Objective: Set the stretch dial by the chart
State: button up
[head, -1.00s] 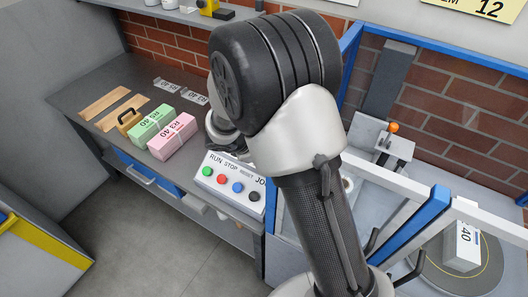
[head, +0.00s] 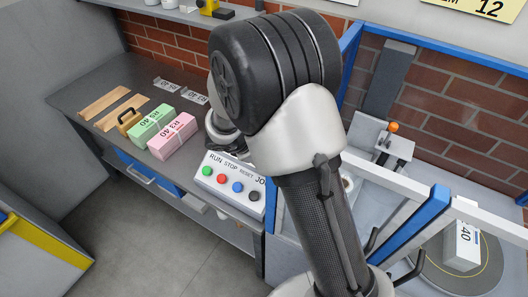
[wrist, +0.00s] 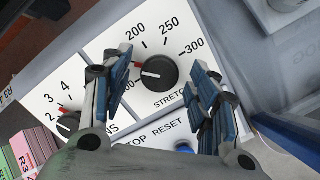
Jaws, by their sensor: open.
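The stretch dial (wrist: 160,73) is a round black knob on a white panel in the wrist view. Marks 200, 250 and 300 are readable around it, with STRETCH printed below. The left finger hides the lower scale. In the head view my arm hides the dial and gripper. A yellow chart (head: 490,8) is cut off at the top right, showing 12.
A second black dial (wrist: 69,123) with marks 3 and 4 sits left of my gripper. A button box (head: 230,183) is close below. Green (head: 152,124) and pink (head: 173,136) bundles lie on the bench (head: 77,87). A blue-and-white frame (head: 415,225) stands at right.

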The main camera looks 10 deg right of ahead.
jog(key=shift+r, duration=0.1)
jog(key=v, duration=1.2)
jog(key=shift+s+a, duration=0.1)
